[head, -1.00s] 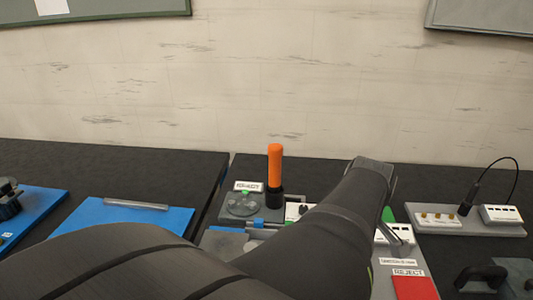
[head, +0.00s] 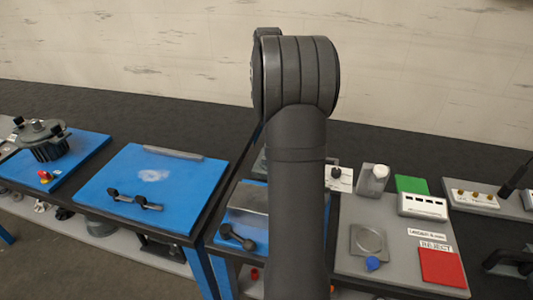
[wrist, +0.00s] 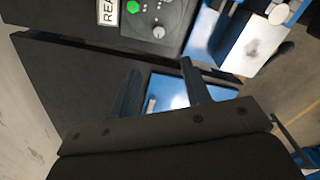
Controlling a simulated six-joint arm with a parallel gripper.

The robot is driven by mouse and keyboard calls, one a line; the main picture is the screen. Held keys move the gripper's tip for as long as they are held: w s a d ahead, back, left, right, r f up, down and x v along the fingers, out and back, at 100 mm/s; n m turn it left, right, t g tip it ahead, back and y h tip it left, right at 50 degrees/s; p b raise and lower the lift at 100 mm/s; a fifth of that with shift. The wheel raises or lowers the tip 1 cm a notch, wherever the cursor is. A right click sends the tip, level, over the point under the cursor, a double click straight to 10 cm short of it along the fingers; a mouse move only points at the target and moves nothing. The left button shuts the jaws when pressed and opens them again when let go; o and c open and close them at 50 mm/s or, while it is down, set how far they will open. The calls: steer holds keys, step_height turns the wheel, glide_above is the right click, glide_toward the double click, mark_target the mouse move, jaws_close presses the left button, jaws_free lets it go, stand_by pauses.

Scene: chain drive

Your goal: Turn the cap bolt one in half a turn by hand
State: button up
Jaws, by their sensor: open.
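I cannot make out the cap bolt in either view. My gripper (wrist: 160,67) shows in the wrist view with its two dark fingers apart and nothing between them. It hangs over the dark table near a gap between tables, with part of a blue plate (wrist: 168,93) below the fingers. In the head view my own arm rises through the middle and hides my gripper and whatever lies behind it.
A blue board (head: 105,190) with a black-handled tool (head: 135,200) lies left. A dark finned housing (head: 42,140) stands farther left.

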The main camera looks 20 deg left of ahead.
steer(key=f, duration=1.7)
steer(key=shift+a+f, duration=0.2)
steer(key=shift+a, duration=0.15)
jaws_close()
